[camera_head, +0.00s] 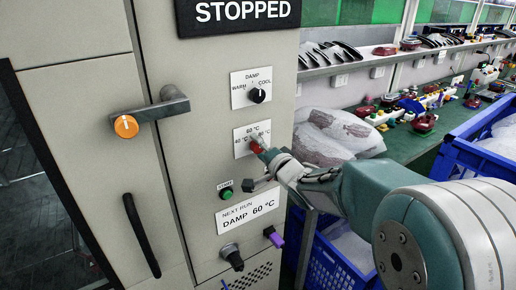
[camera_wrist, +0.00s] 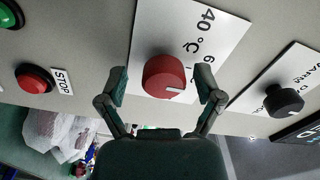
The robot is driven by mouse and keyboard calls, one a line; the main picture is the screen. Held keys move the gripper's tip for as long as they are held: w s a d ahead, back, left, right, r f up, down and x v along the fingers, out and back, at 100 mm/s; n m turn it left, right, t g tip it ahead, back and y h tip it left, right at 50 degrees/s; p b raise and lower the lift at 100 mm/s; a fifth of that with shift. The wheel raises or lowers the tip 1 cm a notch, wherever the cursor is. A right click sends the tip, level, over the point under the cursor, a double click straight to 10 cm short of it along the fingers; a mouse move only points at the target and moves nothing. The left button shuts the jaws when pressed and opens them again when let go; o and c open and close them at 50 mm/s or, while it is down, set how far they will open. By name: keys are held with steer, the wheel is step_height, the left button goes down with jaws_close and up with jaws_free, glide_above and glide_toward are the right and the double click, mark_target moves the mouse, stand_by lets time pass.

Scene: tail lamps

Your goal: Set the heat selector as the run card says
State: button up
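The heat selector is a red knob (camera_wrist: 165,77) on a white plate (camera_head: 240,150) marked 40, 60 and a third, partly hidden temperature. In the wrist view its white mark lies on the lower right of its face; I cannot tell exactly which label it meets. My gripper (camera_wrist: 163,84) is open, with one finger on each side of the knob and a small gap at each side. In the head view my gripper (camera_head: 262,152) covers most of the knob. The run card (camera_head: 247,211) reads "NEXT RUN DAMP 60 °C".
Above is the DAMP selector's black knob (camera_head: 257,96), WARM to COOL. Below are a green start button (camera_head: 227,194) and, in the wrist view, a red STOP button (camera_wrist: 34,80). An orange-capped handle (camera_head: 126,126) juts out at left. A blue crate (camera_head: 335,262) stands lower right.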

steer(key=shift+a, duration=0.1)
steer(key=v, duration=1.2)
steer(key=s+d+n+g+h, duration=0.2)
steer(key=s+d+h, duration=0.4)
steer(key=d+h, duration=0.4)
steer(key=s+f+n+g, duration=0.2)
steer(key=s+g, duration=0.1)
steer(key=s, duration=0.6)
steer(key=s+f+n+g, duration=0.2)
steer(key=s+n+g, duration=0.1)
steer(key=s, duration=0.6)
steer(key=shift+f+n+g, duration=0.3)
steer(key=shift+f+g, duration=0.05)
steer(key=shift+g, duration=0.35)
